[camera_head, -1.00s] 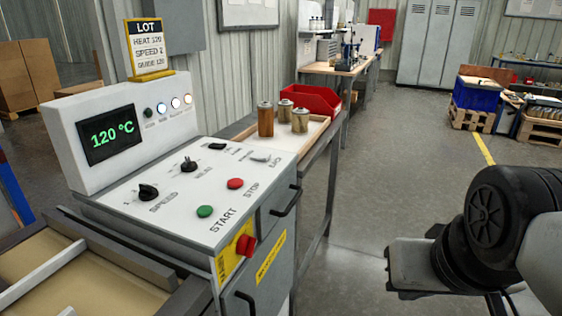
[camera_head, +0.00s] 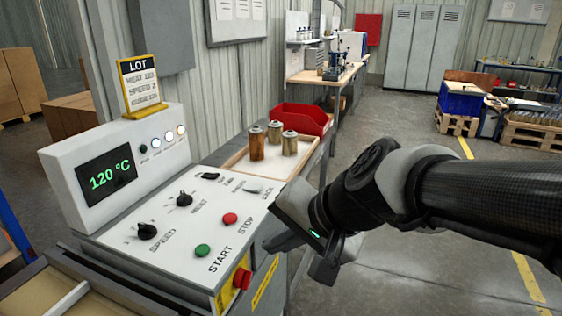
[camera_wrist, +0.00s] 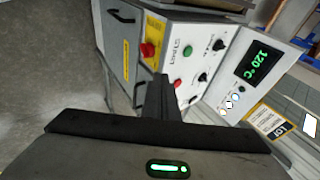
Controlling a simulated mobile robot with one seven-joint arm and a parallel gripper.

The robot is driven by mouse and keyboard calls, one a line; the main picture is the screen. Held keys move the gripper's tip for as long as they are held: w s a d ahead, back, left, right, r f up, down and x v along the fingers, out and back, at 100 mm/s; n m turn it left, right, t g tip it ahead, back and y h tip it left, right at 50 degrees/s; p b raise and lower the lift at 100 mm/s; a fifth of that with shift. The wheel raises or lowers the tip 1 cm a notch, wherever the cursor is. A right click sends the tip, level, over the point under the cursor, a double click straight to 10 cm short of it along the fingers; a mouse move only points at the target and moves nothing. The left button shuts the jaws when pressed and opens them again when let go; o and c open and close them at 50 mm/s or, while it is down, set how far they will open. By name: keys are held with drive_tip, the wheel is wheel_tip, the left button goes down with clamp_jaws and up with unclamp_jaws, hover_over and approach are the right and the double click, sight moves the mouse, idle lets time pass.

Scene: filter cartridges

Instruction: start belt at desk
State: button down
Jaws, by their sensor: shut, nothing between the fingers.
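The control desk (camera_head: 165,240) has a sloped white panel with a green START button (camera_head: 202,251) and a red STOP button (camera_head: 230,219). Its black SPEED (camera_head: 147,231) and HEAT (camera_head: 184,199) knobs sit to the left of the buttons. A screen (camera_head: 106,177) reads 120 °C. My gripper (camera_head: 270,243) is shut and empty, off the desk's right edge near the buttons. In the wrist view the shut fingers (camera_wrist: 160,95) point at the desk, with the green button (camera_wrist: 188,51) and the red STOP button (camera_wrist: 178,83) beyond them. I see no contact with the panel.
A red mushroom button (camera_head: 242,278) is on the desk's front face. A tray with several cartridges (camera_head: 274,141) and a red bin (camera_head: 302,119) stand behind the desk. A LOT card (camera_head: 140,83) stands on top. The floor to the right is open.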

drive_tip(key=w+a+r+m+y+p, duration=0.1)
drive_tip(key=w+a+r+m+p, duration=0.15)
drive_tip(key=a, duration=0.25)
drive_tip(key=w+a+r+m+y+p, duration=0.1)
drive_tip(key=w+a+r+m+p, duration=0.15)
drive_tip(key=a+p, duration=0.2)
drive_tip(key=m+p, duration=0.4)
drive_tip(key=m, duration=0.3)
hover_over(206, 252)
wheel_tip(206, 252, down, 2)
drive_tip(key=f, duration=0.1)
drive_tip(key=shift+r+h, duration=0.25)
drive_tip(key=shift+h, duration=0.15)
drive_tip(key=shift+f, duration=0.15)
wheel_tip(206, 252, down, 8)
drive_tip(key=b, duration=0.7)
drive_tip(key=shift+f+b, duration=0.25)
drive_tip(key=shift+b, duration=0.15)
drive_tip(key=shift+f, duration=0.1)
drive_tip(key=shift+f+b, duration=0.3)
drive_tip(key=shift+b, duration=0.25)
